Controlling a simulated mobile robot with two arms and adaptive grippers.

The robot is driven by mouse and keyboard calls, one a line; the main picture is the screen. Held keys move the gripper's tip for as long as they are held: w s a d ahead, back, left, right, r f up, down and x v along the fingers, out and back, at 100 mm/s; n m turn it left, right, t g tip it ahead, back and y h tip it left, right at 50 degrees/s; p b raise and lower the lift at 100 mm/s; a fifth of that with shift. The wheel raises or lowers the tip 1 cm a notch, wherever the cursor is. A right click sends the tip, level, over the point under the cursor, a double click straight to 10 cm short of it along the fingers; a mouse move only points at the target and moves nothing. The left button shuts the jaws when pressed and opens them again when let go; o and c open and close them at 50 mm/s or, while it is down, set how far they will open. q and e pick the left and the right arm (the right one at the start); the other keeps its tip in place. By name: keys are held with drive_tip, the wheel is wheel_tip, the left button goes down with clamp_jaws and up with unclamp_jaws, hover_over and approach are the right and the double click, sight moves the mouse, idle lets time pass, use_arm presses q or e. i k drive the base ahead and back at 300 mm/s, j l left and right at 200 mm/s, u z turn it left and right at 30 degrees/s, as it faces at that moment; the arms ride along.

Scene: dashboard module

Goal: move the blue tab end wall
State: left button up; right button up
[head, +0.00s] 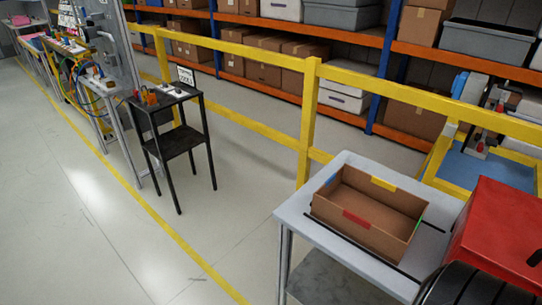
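An open brown cardboard box (345,207) sits on a light grey table (296,207) at the right of the head view. A blue tab (331,180) marks its left end wall. A yellow tab (383,184) is on the far long wall and a red tab (357,219) on the near long wall. A thin green tab (418,225) shows at the right end. The part of the inside that I can see looks empty. Neither of my grippers is in view.
A red case-like object (505,235) stands close to the box's right. A yellow railing (309,120) runs behind the table, with loaded shelves beyond. A small black stand (180,139) is at the left. The floor between stand and table is clear.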

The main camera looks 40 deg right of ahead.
sight(334, 182)
drive_tip(key=i, duration=1)
drive_tip(key=i+z, duration=0.25)
drive_tip(key=z, duration=0.15)
drive_tip(key=i+j+z, duration=0.2)
drive_tip(key=z, duration=0.15)
drive_tip(key=i+j+z, duration=0.2)
drive_tip(key=z, duration=0.2)
drive_tip(key=i, duration=0.05)
